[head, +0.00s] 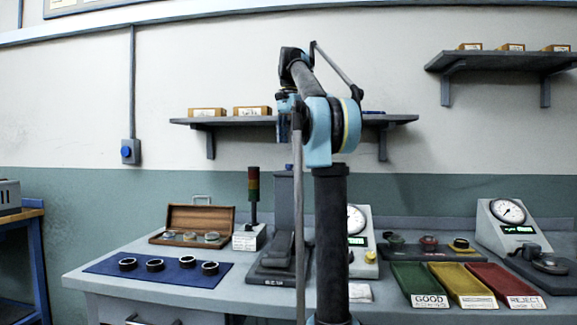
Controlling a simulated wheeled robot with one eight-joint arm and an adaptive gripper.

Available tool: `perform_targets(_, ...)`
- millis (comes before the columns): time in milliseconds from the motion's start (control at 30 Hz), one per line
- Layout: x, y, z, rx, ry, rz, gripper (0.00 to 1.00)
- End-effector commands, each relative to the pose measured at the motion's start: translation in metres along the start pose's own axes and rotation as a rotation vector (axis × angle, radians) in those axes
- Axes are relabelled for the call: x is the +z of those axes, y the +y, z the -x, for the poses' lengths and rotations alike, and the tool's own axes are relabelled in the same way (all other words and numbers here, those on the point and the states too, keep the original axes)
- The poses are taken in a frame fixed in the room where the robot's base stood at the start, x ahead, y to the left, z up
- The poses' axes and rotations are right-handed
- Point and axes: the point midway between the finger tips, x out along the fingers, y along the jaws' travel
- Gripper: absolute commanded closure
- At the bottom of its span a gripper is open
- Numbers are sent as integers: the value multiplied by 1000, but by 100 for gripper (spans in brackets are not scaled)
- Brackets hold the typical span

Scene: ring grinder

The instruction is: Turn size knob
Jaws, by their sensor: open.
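A grey machine (279,250) with a dark base stands on the bench at the middle, partly hidden behind my arm. Right of it is a pale gauge box (361,240) with a round dial (355,219), partly covered by my arm. A small yellow knob (370,256) sits low on its right side. I cannot tell from this view which knob is the size knob. My arm rises through the middle of the picture and folds over at the top. My gripper cannot be made out; it seems hidden behind the arm.
Left on the bench are a blue mat (105,268) with several dark rings, an open wooden case (190,222) and a signal light (253,195). Right are green (412,272), yellow (470,296) and red (503,276) trays and another gauge (507,225). Shelves hang above.

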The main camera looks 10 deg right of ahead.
Motion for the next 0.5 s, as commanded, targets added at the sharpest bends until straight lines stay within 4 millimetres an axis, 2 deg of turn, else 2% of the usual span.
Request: perform_targets(500,0,0,-75,0,0,0,54)
